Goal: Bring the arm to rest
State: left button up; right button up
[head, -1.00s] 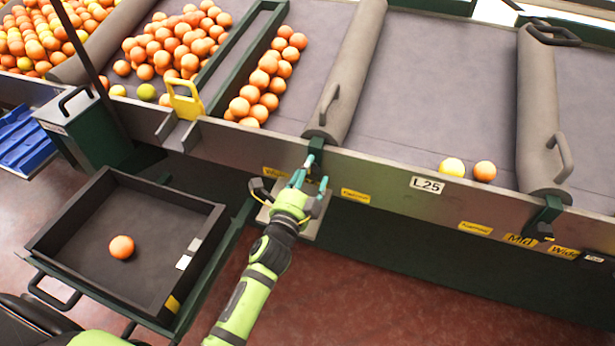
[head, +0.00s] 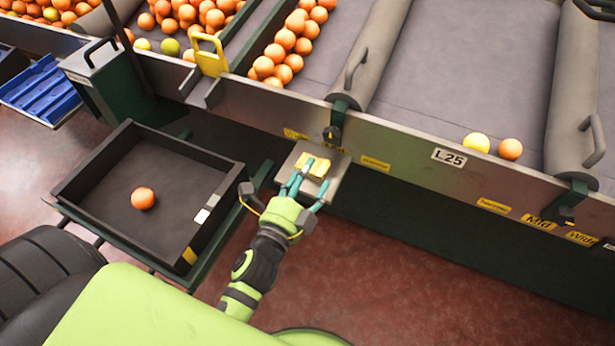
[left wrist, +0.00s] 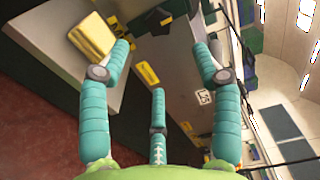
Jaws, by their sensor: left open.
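My left gripper (head: 306,185) is in the middle of the head view, its teal fingers spread in front of a small grey shelf (head: 332,190) on the side of the sorting table. A yellow block (head: 313,166) lies on the shelf, just beyond the fingertips. In the left wrist view my gripper (left wrist: 162,50) has its fingers apart with nothing between them. The yellow block (left wrist: 92,36) shows there beside the left finger; I cannot tell whether they touch. My right gripper is not in view.
The sorting table (head: 400,145) runs across the back, with heaped oranges at left and two fruits (head: 493,146) by its front edge. A dark tray (head: 100,165) holding one orange (head: 143,198) stands left of my arm. Red floor (head: 400,270) is clear at the right.

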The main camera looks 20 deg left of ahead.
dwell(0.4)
pick_arm(q)
jog(key=s+a+f+n+g+y, duration=0.35)
jog(key=a+f+n+g, duration=0.25)
jog(key=n, duration=0.4)
jog(key=s+d+f+n+g+h, duration=0.2)
jog(key=s+n+g, duration=0.15)
jog(key=s, duration=0.35)
jog(key=s+d+f+n+g+h, duration=0.1)
jog(key=s+f+n+g, duration=0.15)
jog(key=s+g, duration=0.35)
jog(key=s+f+p, duration=0.2)
jog(key=f, duration=0.8)
jog(key=s+f+p, duration=0.1)
jog(key=s+f, duration=0.1)
jog(key=f, duration=0.8)
jog(key=s+a+f+g+p, duration=0.1)
jog(key=s+a+f+p, duration=0.1)
jog(key=s+f, duration=0.9)
jog(key=s, duration=0.4)
jog(key=shift+s+a, duration=0.15)
jog(key=shift+a, duration=0.2)
